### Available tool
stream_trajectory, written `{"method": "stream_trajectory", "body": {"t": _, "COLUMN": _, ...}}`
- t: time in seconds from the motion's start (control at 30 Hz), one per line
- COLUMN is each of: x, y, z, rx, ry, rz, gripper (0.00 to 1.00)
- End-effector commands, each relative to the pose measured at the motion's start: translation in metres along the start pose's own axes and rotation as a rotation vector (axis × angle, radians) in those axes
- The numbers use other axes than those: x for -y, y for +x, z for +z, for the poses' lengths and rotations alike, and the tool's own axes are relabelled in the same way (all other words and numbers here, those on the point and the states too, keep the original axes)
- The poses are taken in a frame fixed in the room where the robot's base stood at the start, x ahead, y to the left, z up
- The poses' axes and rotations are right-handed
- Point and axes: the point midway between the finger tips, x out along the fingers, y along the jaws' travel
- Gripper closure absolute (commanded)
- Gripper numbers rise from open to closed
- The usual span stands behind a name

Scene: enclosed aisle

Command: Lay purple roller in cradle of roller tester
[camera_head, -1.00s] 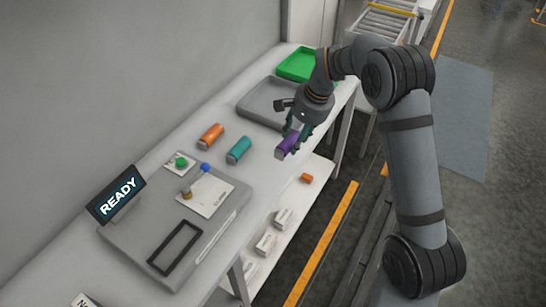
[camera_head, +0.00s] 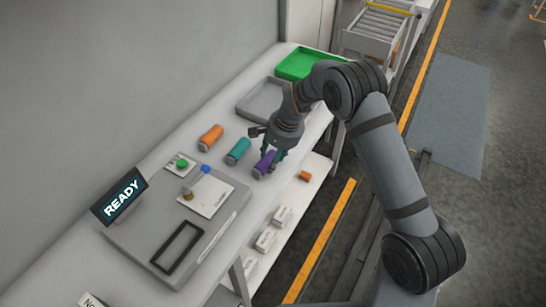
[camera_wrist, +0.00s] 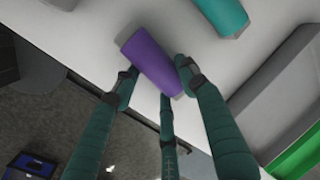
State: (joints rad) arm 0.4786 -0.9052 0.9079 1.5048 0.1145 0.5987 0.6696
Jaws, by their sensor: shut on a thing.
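My gripper (camera_head: 276,157) is shut on the purple roller (camera_head: 263,165), at the front edge of the white table. In the wrist view the purple roller (camera_wrist: 152,60) lies tilted between my green fingers (camera_wrist: 155,82). I cannot tell whether it touches the table. The roller tester (camera_head: 150,240) is a flat grey unit to the left of my gripper, with a READY screen (camera_head: 121,196). I cannot tell which part is the cradle.
A teal roller (camera_head: 238,151) and an orange roller (camera_head: 211,137) lie on the table behind the purple one. A grey tray (camera_head: 243,112) and a green tray (camera_head: 284,68) stand at the far end. White boxes (camera_head: 266,240) and an orange piece sit on the lower shelf.

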Motion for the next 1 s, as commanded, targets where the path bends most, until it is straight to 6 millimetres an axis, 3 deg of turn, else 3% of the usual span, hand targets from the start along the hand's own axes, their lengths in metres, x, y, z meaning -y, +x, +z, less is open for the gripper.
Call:
{"method": "stream_trajectory", "body": {"t": 0.13, "x": -0.001, "y": 0.004, "z": 0.000, "rx": 0.000, "ry": 0.000, "rz": 0.000, "gripper": 0.88}}
{"method": "stream_trajectory", "body": {"t": 0.17, "x": -0.001, "y": 0.004, "z": 0.000, "rx": 0.000, "ry": 0.000, "rz": 0.000, "gripper": 0.57}}
{"method": "stream_trajectory", "body": {"t": 0.47, "x": -0.001, "y": 0.003, "z": 0.000, "rx": 0.000, "ry": 0.000, "rz": 0.000, "gripper": 0.40}}
{"method": "stream_trajectory", "body": {"t": 0.9, "x": 0.000, "y": -0.001, "z": 0.000, "rx": -0.001, "ry": -0.001, "rz": -0.002, "gripper": 0.39}}
{"method": "stream_trajectory", "body": {"t": 1.0, "x": 0.000, "y": -0.015, "z": -0.001, "rx": -0.003, "ry": -0.001, "rz": -0.005, "gripper": 0.39}}
